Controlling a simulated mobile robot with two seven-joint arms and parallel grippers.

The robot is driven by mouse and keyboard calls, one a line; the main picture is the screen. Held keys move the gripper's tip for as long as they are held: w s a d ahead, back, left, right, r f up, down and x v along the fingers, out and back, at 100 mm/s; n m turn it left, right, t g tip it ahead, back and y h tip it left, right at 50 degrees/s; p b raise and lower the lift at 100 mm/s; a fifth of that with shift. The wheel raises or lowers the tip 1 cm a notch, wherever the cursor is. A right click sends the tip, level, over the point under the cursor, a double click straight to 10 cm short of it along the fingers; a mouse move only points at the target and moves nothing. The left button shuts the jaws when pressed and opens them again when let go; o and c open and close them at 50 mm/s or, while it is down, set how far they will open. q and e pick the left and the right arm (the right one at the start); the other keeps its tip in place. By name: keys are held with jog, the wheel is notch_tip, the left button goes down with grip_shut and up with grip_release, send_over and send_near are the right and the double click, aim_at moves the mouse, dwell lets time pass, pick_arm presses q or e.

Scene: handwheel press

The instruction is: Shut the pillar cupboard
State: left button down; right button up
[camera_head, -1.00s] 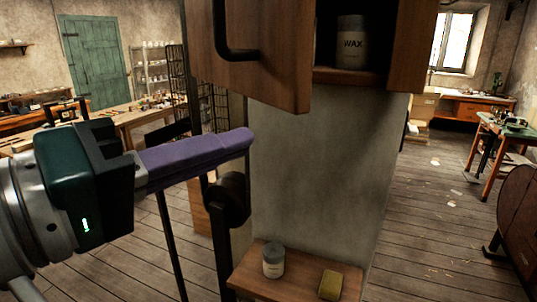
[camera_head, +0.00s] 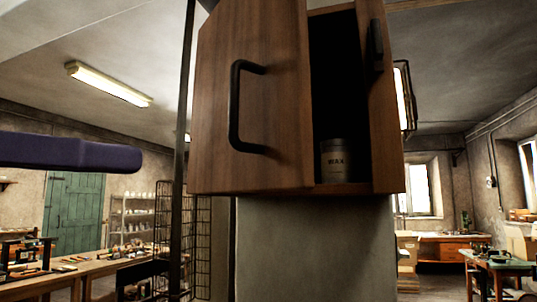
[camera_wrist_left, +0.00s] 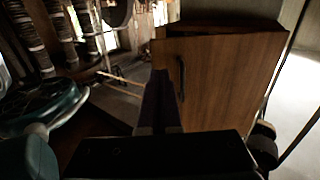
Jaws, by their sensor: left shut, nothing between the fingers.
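The wooden pillar cupboard (camera_head: 345,188) is mounted on a pale pillar. Its left door (camera_head: 270,110), with a black bar handle (camera_head: 236,105), stands open. Its right door (camera_head: 385,100), with its own handle (camera_head: 376,45), is seen steeply and also stands open. A dark gap between them shows a wax jar (camera_head: 335,162) inside. My left gripper (camera_head: 138,158), with purple fingers, is shut and empty, left of the left door and apart from it in the picture. In the left wrist view its fingers (camera_wrist_left: 161,80) overlap a wooden door (camera_wrist_left: 225,85) near its handle (camera_wrist_left: 181,78); contact cannot be told. My right gripper is out of view.
A dark upright post (camera_head: 182,120) and a black wire rack (camera_head: 198,240) stand left of the pillar (camera_head: 315,245). Workbenches (camera_head: 85,268) lie behind at the left, and a green-topped table (camera_head: 500,262) at the right. The space before the doors looks clear.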

pick_arm(q)
jog(key=d+r+p, duration=0.1)
jog(key=d+p, duration=0.1)
jog(key=p, duration=0.7)
send_near(294, 174)
jog(key=x, duration=0.5)
jog(key=shift+w+d+r, duration=0.15)
jog(key=shift+r, duration=0.1)
jog(key=shift+w+d+f+p, duration=0.25)
jog(key=shift+w+d+p, duration=0.25)
jog(key=shift+d+p, duration=0.1)
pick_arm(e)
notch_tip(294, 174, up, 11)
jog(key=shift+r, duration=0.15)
